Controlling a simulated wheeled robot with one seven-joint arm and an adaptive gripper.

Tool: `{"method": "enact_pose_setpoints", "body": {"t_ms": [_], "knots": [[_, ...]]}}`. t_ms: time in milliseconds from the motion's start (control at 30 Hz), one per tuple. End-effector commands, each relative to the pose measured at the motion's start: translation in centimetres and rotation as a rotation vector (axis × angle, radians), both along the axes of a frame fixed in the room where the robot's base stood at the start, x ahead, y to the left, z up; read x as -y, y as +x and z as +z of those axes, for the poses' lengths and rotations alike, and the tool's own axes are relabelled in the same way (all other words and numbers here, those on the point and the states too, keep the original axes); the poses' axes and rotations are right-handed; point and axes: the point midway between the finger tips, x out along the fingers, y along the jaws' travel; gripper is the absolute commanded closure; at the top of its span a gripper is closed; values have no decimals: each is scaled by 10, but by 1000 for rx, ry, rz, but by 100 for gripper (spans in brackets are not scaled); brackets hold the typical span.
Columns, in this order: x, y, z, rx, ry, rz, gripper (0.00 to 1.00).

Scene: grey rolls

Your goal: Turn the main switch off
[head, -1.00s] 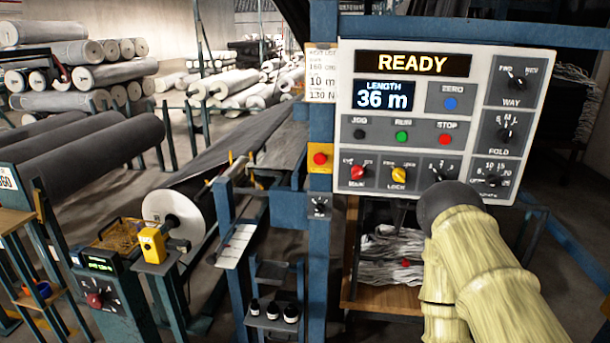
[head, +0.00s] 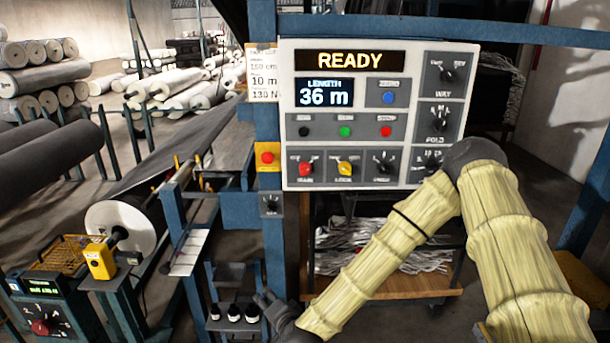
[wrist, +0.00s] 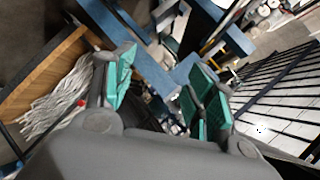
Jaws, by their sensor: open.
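The main switch (head: 306,168) is a red knob at the lower left of the white control panel (head: 291,82). Its small lettering is too blurred to read its setting. My gripper (head: 268,304) is low in the head view, below and a little left of the panel, well apart from the switch. In the wrist view my gripper (wrist: 162,95) shows two teal-padded fingers spread apart with nothing held between them. The wrist view does not show the switch.
A yellow knob (head: 345,168) sits just right of the main switch, with black knobs beyond. A red button on a yellow box (head: 267,157) is left of the panel. Small dark bottles (head: 234,312) stand on a shelf near my gripper. A wooden shelf (head: 400,286) lies below the panel.

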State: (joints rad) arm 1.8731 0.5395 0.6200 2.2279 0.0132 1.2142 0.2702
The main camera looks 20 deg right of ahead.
Motion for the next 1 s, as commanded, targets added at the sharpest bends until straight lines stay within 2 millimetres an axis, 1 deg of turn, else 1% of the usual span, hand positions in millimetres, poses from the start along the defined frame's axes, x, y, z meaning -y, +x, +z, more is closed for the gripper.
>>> {"method": "enact_pose_setpoints", "body": {"t_ms": [33,67,100,167,200,300,400,500,600,767,1000], "knots": [[11,26,36,67,53,-70,45],[18,40,56,105,84,-110,45],[28,57,82,155,123,-163,45],[46,78,121,226,181,-240,45],[59,90,145,270,217,-287,45],[90,111,199,366,295,-390,45],[115,123,238,436,353,-465,45],[131,128,261,478,389,-510,45],[139,132,271,496,404,-531,45],[143,144,275,500,407,-534,45],[153,180,275,498,404,-533,45]]}}
